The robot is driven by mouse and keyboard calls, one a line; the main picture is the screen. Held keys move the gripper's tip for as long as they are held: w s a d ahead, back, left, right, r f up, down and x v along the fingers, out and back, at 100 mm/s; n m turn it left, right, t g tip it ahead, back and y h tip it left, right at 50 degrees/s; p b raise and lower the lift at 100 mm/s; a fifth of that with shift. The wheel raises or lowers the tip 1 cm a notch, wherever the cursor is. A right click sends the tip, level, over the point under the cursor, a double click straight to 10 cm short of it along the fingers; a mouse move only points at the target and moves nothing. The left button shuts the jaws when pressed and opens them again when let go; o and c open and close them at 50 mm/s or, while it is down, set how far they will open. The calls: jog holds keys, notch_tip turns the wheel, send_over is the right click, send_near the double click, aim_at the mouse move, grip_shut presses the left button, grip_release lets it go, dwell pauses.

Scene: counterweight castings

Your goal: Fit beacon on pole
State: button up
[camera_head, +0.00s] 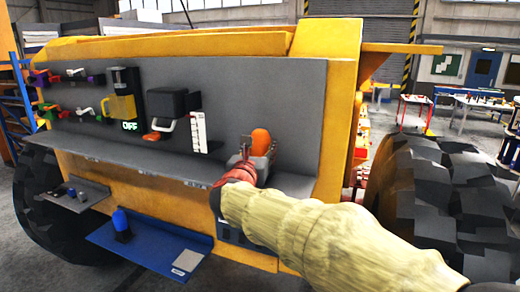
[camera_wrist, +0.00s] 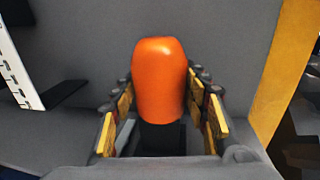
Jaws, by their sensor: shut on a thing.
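An orange beacon (camera_head: 261,141) with a rounded top is held upright by my gripper (camera_head: 254,160), in front of the grey panel's right part. In the wrist view the beacon (camera_wrist: 158,78) stands on a dark base between the yellow-padded fingers (camera_wrist: 160,120), which close on it from both sides. Its underside is hidden. A thin dark rod (camera_head: 187,12) rises above the machine's top edge at the upper left; I cannot tell whether it is the pole.
The grey panel (camera_head: 260,90) carries levers, a box reading OFF (camera_head: 124,100), a black box with an orange handle (camera_head: 172,108) and a white scale strip (camera_head: 198,132). A blue shelf (camera_head: 150,245) below holds a blue-topped piece (camera_head: 121,222). A yellow edge (camera_head: 338,110) bounds the right.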

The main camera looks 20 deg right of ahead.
jog(key=shift+f+b, duration=0.6)
jog(key=shift+f, duration=0.05)
jog(key=o, duration=1.4)
jog(key=shift+c, duration=0.2)
jog(key=shift+o, duration=0.4)
jog(key=shift+s+a, duration=0.1)
jog(key=v, duration=1.2)
